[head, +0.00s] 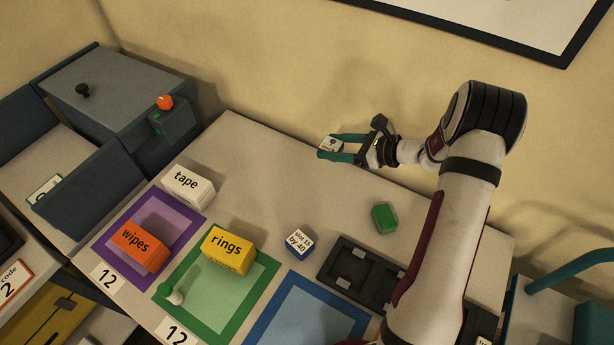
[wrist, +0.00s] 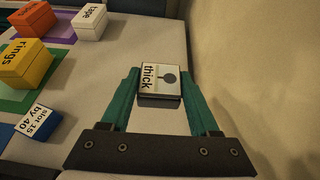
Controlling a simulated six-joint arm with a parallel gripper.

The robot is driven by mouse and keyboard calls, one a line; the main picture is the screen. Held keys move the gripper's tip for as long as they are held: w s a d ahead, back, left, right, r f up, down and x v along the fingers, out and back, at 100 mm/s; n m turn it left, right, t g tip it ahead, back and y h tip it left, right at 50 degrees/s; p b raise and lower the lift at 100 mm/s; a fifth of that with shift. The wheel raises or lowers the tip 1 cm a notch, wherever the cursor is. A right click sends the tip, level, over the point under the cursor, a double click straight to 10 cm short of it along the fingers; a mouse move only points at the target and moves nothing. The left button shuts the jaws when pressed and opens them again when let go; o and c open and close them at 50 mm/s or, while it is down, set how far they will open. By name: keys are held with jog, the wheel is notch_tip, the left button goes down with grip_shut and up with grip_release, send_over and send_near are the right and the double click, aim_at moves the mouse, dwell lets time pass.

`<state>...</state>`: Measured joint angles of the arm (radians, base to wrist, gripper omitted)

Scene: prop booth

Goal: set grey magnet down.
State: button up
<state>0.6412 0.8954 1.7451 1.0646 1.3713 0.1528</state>
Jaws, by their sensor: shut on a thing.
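The grey magnet (wrist: 160,84) is a small grey block with a white top label reading "thick" and a dark round symbol. It sits between the teal fingers of my gripper (wrist: 163,92) in the wrist view. In the head view the magnet (head: 331,144) shows at the tips of my gripper (head: 335,149), near the back edge of the table (head: 270,160). My gripper is shut on it. I cannot tell the exact height of the magnet above the table.
A green block (head: 384,218) and a blue "slot 15 by 40" block (head: 300,243) lie nearer the front. A dark tray (head: 330,270) stands by my arm. Boxes of wipes (head: 138,248), rings (head: 228,250) and tape (head: 188,186) stand left. The back middle of the table is clear.

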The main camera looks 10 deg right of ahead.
jog(key=s+d, duration=0.4)
jog(key=s, duration=0.4)
send_over(315, 189)
jog(key=shift+m, duration=0.3)
notch_tip(315, 189, down, 6)
jog(key=shift+s+d+f, duration=0.1)
jog(key=shift+f, duration=0.05)
notch_tip(315, 189, down, 4)
jog(key=shift+f, duration=0.1)
jog(key=shift+f, duration=0.1)
jog(key=o, duration=1.4)
